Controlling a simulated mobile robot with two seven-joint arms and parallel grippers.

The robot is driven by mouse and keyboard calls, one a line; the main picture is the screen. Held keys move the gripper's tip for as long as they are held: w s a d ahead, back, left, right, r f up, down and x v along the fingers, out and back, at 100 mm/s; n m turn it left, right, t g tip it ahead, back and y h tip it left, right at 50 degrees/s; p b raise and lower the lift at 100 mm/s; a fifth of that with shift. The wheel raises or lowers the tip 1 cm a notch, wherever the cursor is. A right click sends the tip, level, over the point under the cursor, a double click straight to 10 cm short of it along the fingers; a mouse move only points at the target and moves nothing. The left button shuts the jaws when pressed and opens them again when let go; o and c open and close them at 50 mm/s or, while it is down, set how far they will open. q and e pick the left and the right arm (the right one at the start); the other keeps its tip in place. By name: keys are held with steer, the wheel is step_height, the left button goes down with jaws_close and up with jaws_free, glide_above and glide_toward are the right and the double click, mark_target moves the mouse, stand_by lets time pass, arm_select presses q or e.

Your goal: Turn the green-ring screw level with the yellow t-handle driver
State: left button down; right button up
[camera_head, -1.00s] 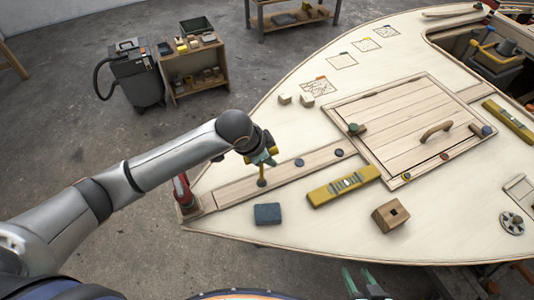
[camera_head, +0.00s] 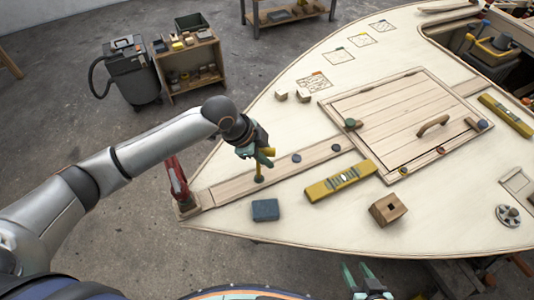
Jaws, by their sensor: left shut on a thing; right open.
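My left gripper (camera_head: 264,157) is over the light plank near the tip of the plywood hull. It is shut on the yellow t-handle driver (camera_head: 259,168), whose lower end points down at the plank. The gripper covers part of the driver's handle. I cannot make out a green-ring screw under the driver tip; that spot is small and partly hidden. Two dark round heads (camera_head: 297,158) sit further along the plank, and their ring colours are unclear. My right gripper (camera_head: 366,284) is open and empty at the bottom edge, in front of the hull.
A yellow level (camera_head: 341,181), a blue-grey block (camera_head: 265,210) and a wooden block with a square hole (camera_head: 388,209) lie near the plank. A red clamp (camera_head: 177,180) stands at the hull's tip. A panelled hatch (camera_head: 400,115) lies behind.

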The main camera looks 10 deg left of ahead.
arm_select(q)
steer(key=shift+f, duration=0.15)
steer(key=shift+s+d+m+g+h+b, duration=0.1)
steer(key=shift+s+m+g+h+b, duration=0.15)
steer(key=shift+m+g, duration=0.8)
steer(key=shift+s+m+g+h+b, duration=0.1)
steer(key=shift+s+m+g+h, duration=0.2)
steer(key=shift+m, duration=1.55)
steer(key=m+g+b, duration=0.1)
steer(key=m, duration=0.1)
steer(key=s+m+g+b, duration=0.1)
steer(key=m, duration=0.2)
steer(key=shift+s+a+m+g+y+b, duration=0.1)
steer(key=shift+a+m+g+y+b, duration=0.1)
steer(key=shift+m+g+y+b, duration=0.1)
